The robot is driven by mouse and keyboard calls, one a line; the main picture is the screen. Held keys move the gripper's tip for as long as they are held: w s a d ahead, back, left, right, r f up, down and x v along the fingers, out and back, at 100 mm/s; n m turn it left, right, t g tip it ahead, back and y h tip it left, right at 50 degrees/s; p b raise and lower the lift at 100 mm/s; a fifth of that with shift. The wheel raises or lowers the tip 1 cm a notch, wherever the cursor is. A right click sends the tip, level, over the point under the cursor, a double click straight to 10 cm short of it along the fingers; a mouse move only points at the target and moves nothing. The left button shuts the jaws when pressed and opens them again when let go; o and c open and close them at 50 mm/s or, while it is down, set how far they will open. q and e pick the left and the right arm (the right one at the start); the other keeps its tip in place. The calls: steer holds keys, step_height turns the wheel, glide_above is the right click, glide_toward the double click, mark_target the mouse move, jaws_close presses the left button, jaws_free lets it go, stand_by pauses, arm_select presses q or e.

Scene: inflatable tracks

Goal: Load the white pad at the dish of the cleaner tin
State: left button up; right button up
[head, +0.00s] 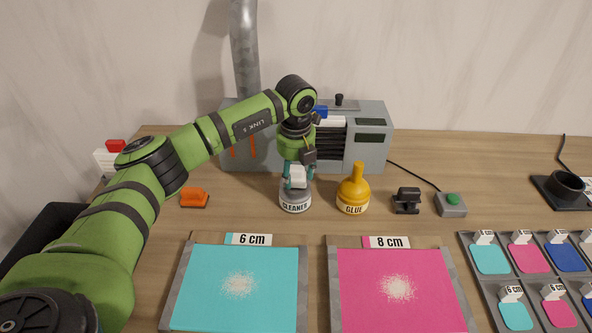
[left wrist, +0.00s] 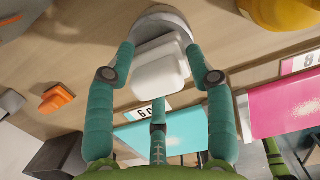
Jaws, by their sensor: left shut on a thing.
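The cleaner tin (head: 295,203) is a grey, labelled tin standing upright on the table, left of the glue bottle. My left gripper (head: 297,178), with teal fingers, points down right over the tin's top. It is shut on a white pad (head: 298,174). In the left wrist view the white pad (left wrist: 158,72) sits between the fingers, with the tin's grey rim (left wrist: 160,18) just beyond it. The pad and fingers hide most of the dish, so I cannot tell whether the pad touches it. My right gripper is not in view.
A yellow glue bottle (head: 353,194) stands close right of the tin. A grey machine (head: 371,140) is behind. An orange item (head: 194,198) lies left. Cyan (head: 238,310) and pink (head: 400,315) panels lie in front. A black tool (head: 406,201) and green-button box (head: 451,205) stand right.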

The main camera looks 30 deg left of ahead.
mark_target(296, 166)
arm_select(q)
steer(key=shift+f+b, duration=0.4)
steer(key=shift+f, duration=0.25)
stand_by(0.3)
stand_by(0.4)
steer(key=shift+r+p, duration=2.4)
steer(key=shift+r, duration=1.2)
